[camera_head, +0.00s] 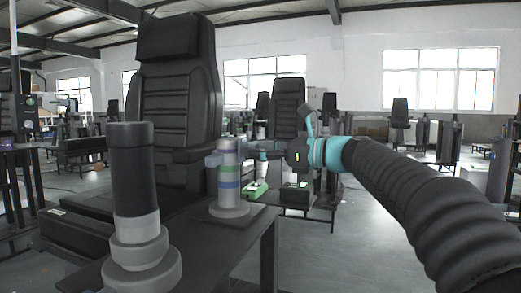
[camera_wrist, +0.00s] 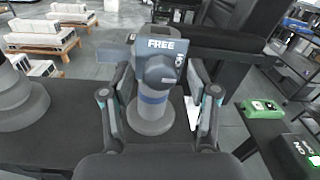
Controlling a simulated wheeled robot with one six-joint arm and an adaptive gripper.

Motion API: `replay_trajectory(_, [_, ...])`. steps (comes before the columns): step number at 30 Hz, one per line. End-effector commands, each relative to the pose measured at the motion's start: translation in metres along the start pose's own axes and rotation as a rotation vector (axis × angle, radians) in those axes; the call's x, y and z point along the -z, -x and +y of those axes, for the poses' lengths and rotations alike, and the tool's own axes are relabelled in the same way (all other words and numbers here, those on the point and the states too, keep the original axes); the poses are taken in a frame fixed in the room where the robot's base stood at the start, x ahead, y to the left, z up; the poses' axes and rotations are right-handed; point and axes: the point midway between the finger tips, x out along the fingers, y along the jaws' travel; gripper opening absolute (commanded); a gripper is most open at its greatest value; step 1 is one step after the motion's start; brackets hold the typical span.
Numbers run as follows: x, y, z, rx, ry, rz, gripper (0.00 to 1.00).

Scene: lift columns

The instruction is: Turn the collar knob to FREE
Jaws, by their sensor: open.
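The lift column with the collar (camera_head: 229,178) stands upright on the dark table, with green and blue bands and a wide grey foot. In the wrist view its grey-blue collar knob (camera_wrist: 157,68) shows the word FREE on its upper face, and a blue band (camera_wrist: 153,98) below it. My gripper (camera_head: 250,152) comes in from the right at the column's upper part. In the wrist view my gripper (camera_wrist: 158,75) is open, with one finger on each side of the collar and gaps visible beside it. Whether either fingertip touches is not clear.
A thicker black and grey column (camera_head: 135,185) stands at the left on the same table (camera_head: 205,262). A black seat (camera_head: 178,100) is behind. A green box (camera_wrist: 262,107) and a black box with a green light (camera_wrist: 293,150) are to the right.

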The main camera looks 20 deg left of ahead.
Motion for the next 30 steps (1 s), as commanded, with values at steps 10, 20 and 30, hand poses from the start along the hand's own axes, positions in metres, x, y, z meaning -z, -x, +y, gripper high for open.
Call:
replay_trajectory(10, [0.0002,0.0003,-0.0001,0.000,0.000,0.000,0.17])
replay_trajectory(20, [0.0005,0.0003,0.0000,0.000,0.017,-0.001,0.00])
replay_trajectory(30, [0.0019,0.0002,0.0004,0.001,0.192,-0.006,0.00])
